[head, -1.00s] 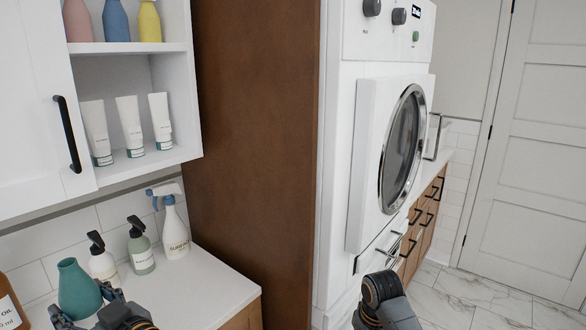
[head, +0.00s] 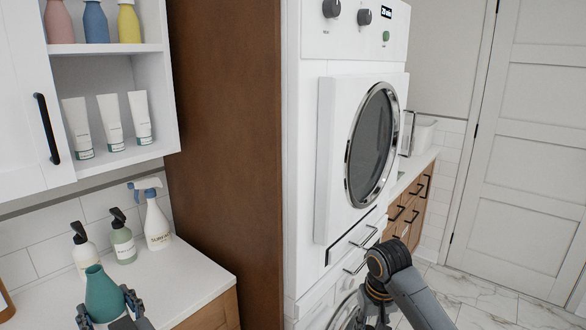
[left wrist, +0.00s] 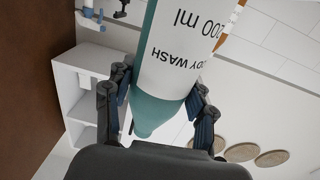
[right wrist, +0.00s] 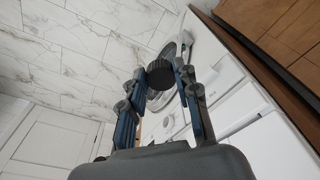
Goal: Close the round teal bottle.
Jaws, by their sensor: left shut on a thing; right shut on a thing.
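The round teal bottle (head: 103,292) shows at the lower left of the head view, over the counter, with its neck up and no cap on it. My left gripper (head: 108,309) is shut around its body. In the left wrist view the bottle (left wrist: 157,113) has a white "body wash" label and sits between the fingers. My right gripper (right wrist: 161,76) is shut on a dark round ribbed cap (right wrist: 160,71), seen in the right wrist view.
On the white counter (head: 190,275) stand a white pump bottle (head: 86,252), a green pump bottle (head: 123,243) and a spray bottle (head: 156,225). A brown panel (head: 225,130) and a white washer or dryer (head: 325,120) rise to the right. Marble floor (head: 470,295) is open at far right.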

